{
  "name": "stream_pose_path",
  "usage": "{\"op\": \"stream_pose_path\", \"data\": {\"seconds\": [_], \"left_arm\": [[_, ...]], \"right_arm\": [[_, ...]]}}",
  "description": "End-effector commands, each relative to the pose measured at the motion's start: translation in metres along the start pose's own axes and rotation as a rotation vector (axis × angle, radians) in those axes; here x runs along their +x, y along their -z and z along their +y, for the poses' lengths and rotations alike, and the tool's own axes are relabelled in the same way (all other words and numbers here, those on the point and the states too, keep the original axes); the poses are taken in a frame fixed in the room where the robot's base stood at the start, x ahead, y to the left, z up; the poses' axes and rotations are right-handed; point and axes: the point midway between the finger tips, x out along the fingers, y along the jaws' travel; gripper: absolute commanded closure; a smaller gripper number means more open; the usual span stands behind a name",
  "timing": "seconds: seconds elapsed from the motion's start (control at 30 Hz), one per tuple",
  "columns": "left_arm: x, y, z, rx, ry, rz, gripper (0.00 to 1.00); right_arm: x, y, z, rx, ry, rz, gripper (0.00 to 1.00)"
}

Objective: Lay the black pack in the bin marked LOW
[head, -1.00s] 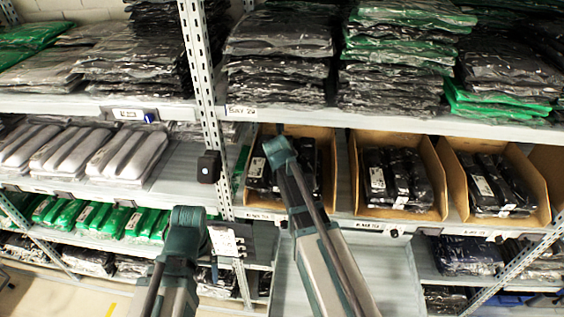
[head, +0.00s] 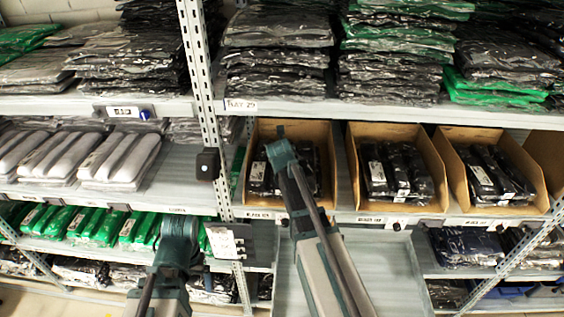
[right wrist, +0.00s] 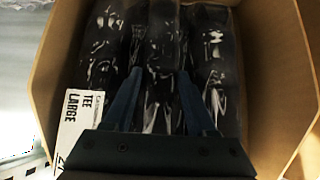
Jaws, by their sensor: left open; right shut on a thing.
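Black packs in clear film lie in open cardboard bins on the middle shelf. In the head view these are a left bin (head: 325,195), a middle bin (head: 432,160) and a right bin (head: 525,168). No LOW mark is legible. My right gripper (right wrist: 160,78) is inside a cardboard bin (right wrist: 262,70), its two fingers shut on the middle black pack (right wrist: 160,40). Black packs lie on both sides of it. In the head view my right arm reaches the left bin and hides part of it.
A white label reading TEE LARGE (right wrist: 90,112) shows in the bin. Stacks of black and green packs (head: 395,60) fill the upper shelf. Pale packs (head: 120,160) lie at middle left, green packs (head: 90,224) below. A perforated post (head: 205,90) stands between bays.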

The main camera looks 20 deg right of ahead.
Motion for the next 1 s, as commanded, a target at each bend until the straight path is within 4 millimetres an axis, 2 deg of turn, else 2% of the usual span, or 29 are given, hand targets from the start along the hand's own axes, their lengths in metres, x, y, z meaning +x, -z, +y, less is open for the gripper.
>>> {"op": "stream_pose_path", "data": {"seconds": [0.07, 0.1, 0.23, 0.67, 0.87, 1.0], "left_arm": [[0.004, 0.0, 0.0, 0.0, 0.0, 0.0, 0.13], [0.003, 0.0, 0.0, 0.0, 0.0, 0.0, 0.13], [0.002, 0.0, 0.0, 0.0, 0.0, 0.0, 0.13], [-0.003, 0.0, 0.0, 0.0, 0.0, 0.0, 0.13], [-0.021, -0.001, -0.002, 0.0, 0.0, 0.0, 0.13], [-0.04, -0.002, -0.004, -0.001, 0.0, 0.0, 0.13]], "right_arm": [[0.003, 0.003, 0.001, 0.0, -0.001, -0.001, 1.0], [0.002, 0.002, 0.001, 0.0, 0.0, 0.0, 0.38], [0.002, 0.002, 0.001, 0.0, 0.0, 0.0, 0.15], [-0.002, -0.002, 0.001, 0.0, 0.0, 0.0, 0.13], [-0.027, -0.002, 0.0, -0.001, -0.001, 0.0, 0.13], [-0.053, -0.003, 0.0, -0.001, -0.001, 0.0, 0.13]]}}
